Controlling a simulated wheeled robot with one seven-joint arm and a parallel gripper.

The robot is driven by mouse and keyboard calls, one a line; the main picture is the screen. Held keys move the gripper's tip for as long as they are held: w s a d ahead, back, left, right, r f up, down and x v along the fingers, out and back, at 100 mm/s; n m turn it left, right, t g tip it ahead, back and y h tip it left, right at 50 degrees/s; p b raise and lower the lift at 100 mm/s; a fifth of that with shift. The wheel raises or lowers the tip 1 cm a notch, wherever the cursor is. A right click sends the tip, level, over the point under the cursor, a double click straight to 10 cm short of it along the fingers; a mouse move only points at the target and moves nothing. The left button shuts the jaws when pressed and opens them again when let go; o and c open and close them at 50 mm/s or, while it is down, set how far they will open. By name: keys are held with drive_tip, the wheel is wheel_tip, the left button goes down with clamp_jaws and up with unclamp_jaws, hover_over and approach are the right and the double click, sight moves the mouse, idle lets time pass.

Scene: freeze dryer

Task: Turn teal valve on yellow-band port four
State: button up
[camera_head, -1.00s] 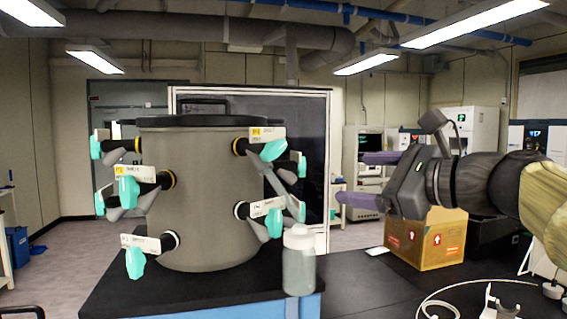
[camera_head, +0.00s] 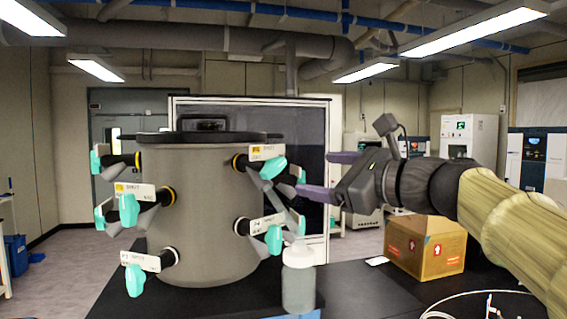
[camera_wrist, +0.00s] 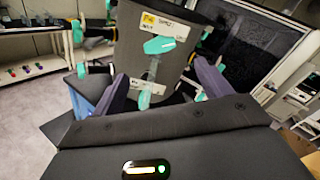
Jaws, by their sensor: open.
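A grey drum (camera_head: 205,220) with a dark lid carries several black ports with white tags and teal valves. An upper right port with a yellow band (camera_head: 239,161) has a yellow-marked tag (camera_head: 267,152) and a teal valve (camera_head: 273,168). In the wrist view that tag (camera_wrist: 162,24) seems to read P-4, but it is small. Its teal valve (camera_wrist: 158,46) lies across the view, beyond my fingers. My gripper (camera_head: 315,175) is open and empty, right of this valve and apart from it. In the wrist view my purple fingers (camera_wrist: 160,72) frame a lower teal valve (camera_wrist: 144,101).
A white-capped bottle (camera_head: 299,280) stands in front of the drum at the right. A cardboard box (camera_head: 425,247) sits on the black bench farther right. More teal valves (camera_head: 129,210) stick out on the left side.

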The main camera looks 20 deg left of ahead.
sight(278, 168)
drive_tip(key=p+x, duration=0.3)
drive_tip(key=x, duration=0.7)
drive_tip(key=shift+w+a, duration=0.2)
drive_tip(key=shift+a, duration=0.1)
drive_tip(key=c, duration=1)
